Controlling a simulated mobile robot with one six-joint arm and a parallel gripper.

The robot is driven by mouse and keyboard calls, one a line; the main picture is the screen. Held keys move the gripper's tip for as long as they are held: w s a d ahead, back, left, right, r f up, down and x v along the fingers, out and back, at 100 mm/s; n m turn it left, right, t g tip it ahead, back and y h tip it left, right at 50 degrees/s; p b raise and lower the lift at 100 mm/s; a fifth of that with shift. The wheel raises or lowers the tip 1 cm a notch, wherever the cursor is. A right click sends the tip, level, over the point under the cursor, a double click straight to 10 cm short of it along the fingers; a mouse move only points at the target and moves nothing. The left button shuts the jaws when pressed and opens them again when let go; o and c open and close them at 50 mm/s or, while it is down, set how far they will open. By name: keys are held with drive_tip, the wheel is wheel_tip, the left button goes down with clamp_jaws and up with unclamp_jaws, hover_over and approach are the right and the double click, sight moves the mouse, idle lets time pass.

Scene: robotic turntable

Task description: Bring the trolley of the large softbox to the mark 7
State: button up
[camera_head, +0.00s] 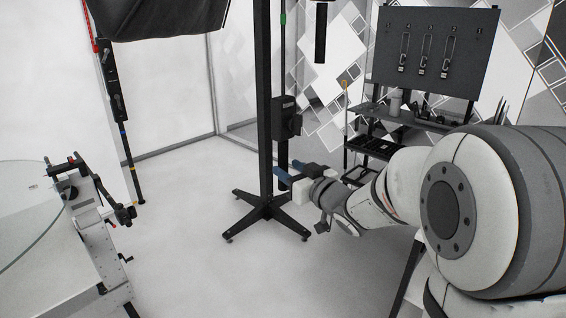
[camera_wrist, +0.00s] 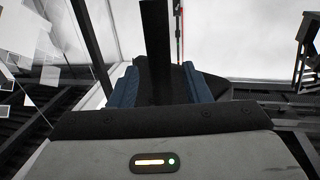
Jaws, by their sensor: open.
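A large black softbox (camera_head: 160,14) hangs at the top left of the head view, cut off by the frame. I cannot tell which part is its trolley, and no readable mark 7 shows. A black upright post (camera_head: 262,100) stands on a wide base with several feet (camera_head: 265,207). A dark box (camera_head: 287,118) is mounted beside it. My gripper (camera_head: 291,174) has blue fingers and is open just right of the post's lower part. In the wrist view, a dark upright bar (camera_wrist: 156,40) shows between the open fingers (camera_wrist: 160,85); I cannot tell whether they touch it.
A glass-topped turntable (camera_head: 25,205) with clamps stands at the left. At the back right are a tool board (camera_head: 436,50) and a shelf cart (camera_head: 375,145). The pale floor (camera_head: 185,180) between turntable and post is clear.

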sight(286, 167)
drive_tip(key=shift+x, duration=1.7)
clamp_jaws()
